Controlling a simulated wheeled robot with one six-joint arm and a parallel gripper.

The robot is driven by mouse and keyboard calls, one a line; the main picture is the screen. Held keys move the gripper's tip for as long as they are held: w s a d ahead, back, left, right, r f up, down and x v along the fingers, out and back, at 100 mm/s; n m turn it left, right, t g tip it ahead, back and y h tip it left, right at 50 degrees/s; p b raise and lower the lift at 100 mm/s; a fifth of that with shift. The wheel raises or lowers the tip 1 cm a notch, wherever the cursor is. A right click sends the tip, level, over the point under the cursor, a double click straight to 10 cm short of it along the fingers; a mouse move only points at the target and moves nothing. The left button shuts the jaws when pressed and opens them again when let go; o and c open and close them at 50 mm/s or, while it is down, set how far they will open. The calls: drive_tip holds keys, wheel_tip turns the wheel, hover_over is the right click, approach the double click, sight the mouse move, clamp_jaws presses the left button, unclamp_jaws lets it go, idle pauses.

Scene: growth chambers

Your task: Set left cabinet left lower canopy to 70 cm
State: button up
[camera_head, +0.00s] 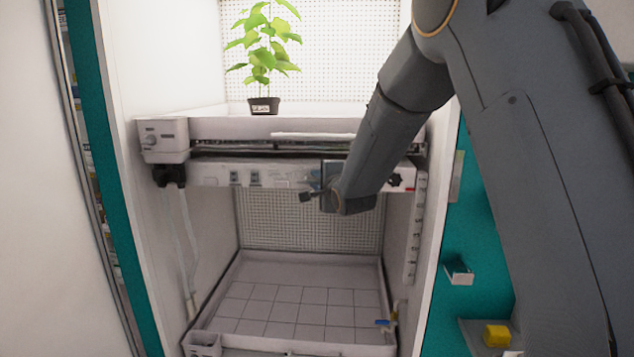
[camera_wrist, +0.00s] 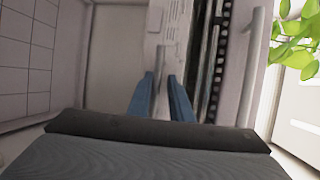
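The lower canopy (camera_head: 270,175) is a white horizontal light bar under the upper shelf, with sockets and labels on its front. My gripper (camera_head: 308,196) is in front of the canopy's middle right. In the wrist view, its two blue fingers (camera_wrist: 161,78) are apart, facing the labelled canopy front (camera_wrist: 176,25). I see nothing clearly held between them.
A potted plant (camera_head: 264,104) stands on the upper shelf (camera_head: 215,128). Below is an empty tray with a gridded floor (camera_head: 290,305). Teal frame posts stand on both sides. A yellow block (camera_head: 496,335) sits on a ledge at the lower right. My arm covers much of the right side.

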drive_tip(key=v, duration=0.7)
drive_tip(key=shift+s+d+b, duration=0.15)
drive_tip(key=shift+s+b, duration=0.25)
drive_tip(key=shift+b, duration=0.05)
drive_tip(key=shift+r, duration=0.1)
drive_tip(key=s+d+f+n+g+h+p, duration=0.15)
drive_tip(key=s+d+f+n+g, duration=0.25)
drive_tip(key=s+d+f, duration=0.4)
drive_tip(key=s+d+f+n+g+h, duration=0.25)
drive_tip(key=s+f+n+g, duration=0.2)
drive_tip(key=s, duration=0.55)
drive_tip(key=s+d+f+n+g, duration=0.1)
drive_tip(key=s+n+g, duration=0.1)
drive_tip(key=s, duration=0.5)
drive_tip(key=s+d+f+n+g, duration=0.2)
drive_tip(key=s, duration=0.5)
drive_tip(key=s+d+f+n+g+p, duration=0.1)
drive_tip(key=s+n+g, duration=0.2)
drive_tip(key=s, duration=0.5)
drive_tip(key=shift+d+f, duration=0.2)
